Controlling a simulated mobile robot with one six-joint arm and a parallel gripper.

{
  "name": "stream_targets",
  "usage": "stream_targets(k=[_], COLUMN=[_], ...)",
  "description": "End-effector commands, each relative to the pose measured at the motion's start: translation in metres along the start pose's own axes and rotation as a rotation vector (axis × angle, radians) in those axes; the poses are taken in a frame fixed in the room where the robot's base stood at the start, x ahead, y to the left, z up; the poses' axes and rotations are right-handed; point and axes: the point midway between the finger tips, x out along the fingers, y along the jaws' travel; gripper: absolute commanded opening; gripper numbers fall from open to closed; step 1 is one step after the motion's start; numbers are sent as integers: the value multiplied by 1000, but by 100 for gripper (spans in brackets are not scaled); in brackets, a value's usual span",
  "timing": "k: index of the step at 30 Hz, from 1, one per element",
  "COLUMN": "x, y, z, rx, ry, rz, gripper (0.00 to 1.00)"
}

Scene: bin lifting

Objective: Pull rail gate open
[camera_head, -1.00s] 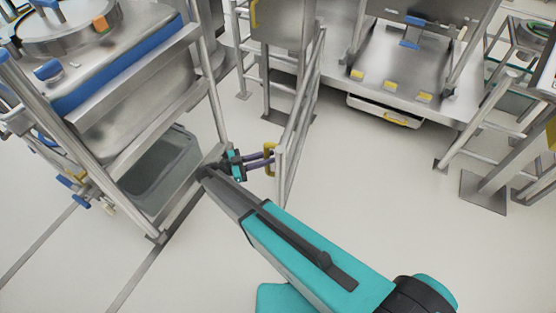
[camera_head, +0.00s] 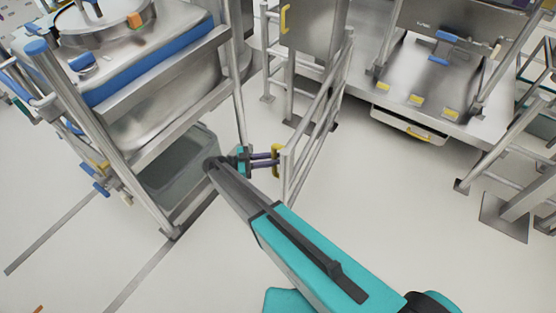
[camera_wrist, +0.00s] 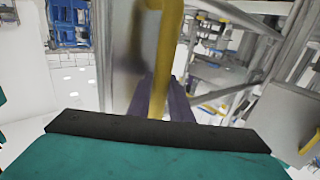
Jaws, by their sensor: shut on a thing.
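The rail gate (camera_head: 318,125) is a grey metal frame of tubes, standing in the middle of the head view and swung out from the steel housing behind it. A yellow handle (camera_head: 276,161) sits on its near end. My gripper (camera_head: 272,158) reaches it from the left with its purple fingers shut on the handle. In the wrist view the yellow handle (camera_wrist: 165,55) runs down between the two purple fingers (camera_wrist: 162,100). The exact contact at the fingertips is partly hidden.
A steel rack with a grey bin (camera_head: 180,165) in its bottom stands close on the left of my arm. A steel machine (camera_head: 440,85) with yellow tabs stands at the back right. A tubular stand (camera_head: 505,190) is at the right edge. The floor (camera_head: 400,220) between is clear.

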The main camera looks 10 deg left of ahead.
Motion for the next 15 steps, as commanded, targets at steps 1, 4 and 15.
stream_targets(k=[1, 4, 15], x=[-4, -3, -1], y=[5, 4, 2], z=[2, 1, -1], rx=[-7, -6, -2], ry=[-1, -1, -1], rz=[7, 6, 5], gripper=[24, 37, 37])
